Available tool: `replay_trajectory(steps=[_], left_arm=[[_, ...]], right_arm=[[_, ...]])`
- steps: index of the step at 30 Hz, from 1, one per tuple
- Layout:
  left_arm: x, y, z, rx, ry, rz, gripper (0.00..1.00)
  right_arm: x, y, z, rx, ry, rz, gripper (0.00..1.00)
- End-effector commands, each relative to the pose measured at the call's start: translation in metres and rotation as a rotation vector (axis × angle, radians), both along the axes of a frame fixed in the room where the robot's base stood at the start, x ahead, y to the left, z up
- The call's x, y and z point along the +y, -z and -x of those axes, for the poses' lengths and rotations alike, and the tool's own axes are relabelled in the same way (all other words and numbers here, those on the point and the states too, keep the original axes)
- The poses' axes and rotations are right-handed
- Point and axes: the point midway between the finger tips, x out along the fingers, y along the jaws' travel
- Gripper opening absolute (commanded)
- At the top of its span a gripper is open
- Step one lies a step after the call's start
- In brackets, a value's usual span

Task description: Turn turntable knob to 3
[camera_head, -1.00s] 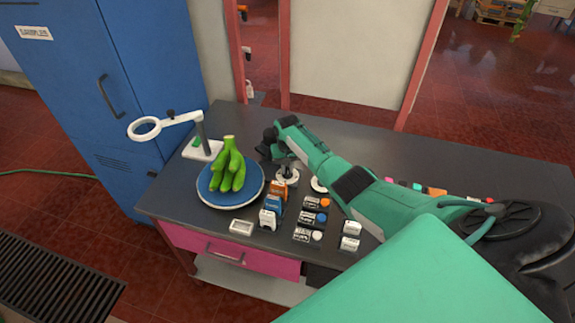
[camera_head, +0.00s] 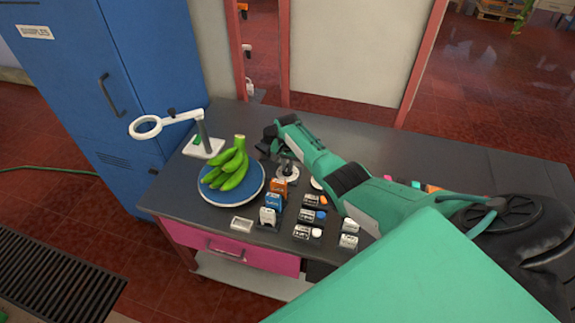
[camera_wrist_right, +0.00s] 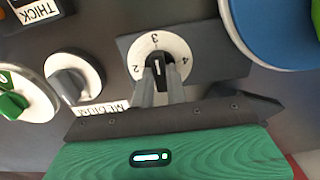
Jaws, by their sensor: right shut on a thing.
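The turntable is a blue round plate (camera_head: 205,190) with a bunch of green bananas (camera_head: 232,168) on it. Its edge also shows at the upper right of the right wrist view (camera_wrist_right: 275,32). The turntable knob (camera_wrist_right: 158,64) sits on a white dial with 2 at left, 3 at top and 4 at right. My right gripper (camera_wrist_right: 160,88) is shut on the knob, its two fingers covering the lower dial. In the head view, the right gripper (camera_head: 282,157) is over a white dial (camera_head: 287,172) right of the plate. My left gripper is out of view.
A ring stand (camera_head: 203,145) stands behind the plate. A grey knob (camera_wrist_right: 76,80) and a green knob (camera_wrist_right: 14,104) are beside the dial. A blue cabinet (camera_head: 110,90) stands left.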

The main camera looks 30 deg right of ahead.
Motion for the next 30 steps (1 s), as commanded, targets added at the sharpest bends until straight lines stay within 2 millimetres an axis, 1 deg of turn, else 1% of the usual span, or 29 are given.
replay_trajectory(steps=[6, 7, 9, 10, 18, 22, 26, 30], left_arm=[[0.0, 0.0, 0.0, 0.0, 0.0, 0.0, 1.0], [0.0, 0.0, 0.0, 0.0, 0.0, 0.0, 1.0], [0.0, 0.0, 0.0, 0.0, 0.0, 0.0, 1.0], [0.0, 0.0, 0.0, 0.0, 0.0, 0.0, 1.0], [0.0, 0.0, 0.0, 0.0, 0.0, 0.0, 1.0], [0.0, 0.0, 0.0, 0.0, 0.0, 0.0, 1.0], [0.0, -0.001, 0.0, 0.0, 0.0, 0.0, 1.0], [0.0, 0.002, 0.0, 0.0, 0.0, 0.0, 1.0]], right_arm=[[-0.001, -0.001, -0.001, -0.003, -0.001, 0.002, 0.0], [-0.001, -0.001, -0.001, -0.003, -0.001, 0.002, 0.2], [-0.001, -0.001, -0.001, -0.003, -0.001, 0.002, 0.34], [-0.001, -0.001, -0.001, -0.002, -0.001, 0.001, 0.36], [0.0, -0.001, 0.0, -0.001, -0.001, 0.0, 0.36], [0.0, -0.006, -0.001, -0.001, -0.001, 0.0, 0.36], [0.0, -0.019, -0.001, -0.003, -0.001, 0.001, 0.36], [0.0, -0.039, -0.001, -0.005, -0.002, 0.001, 0.36]])
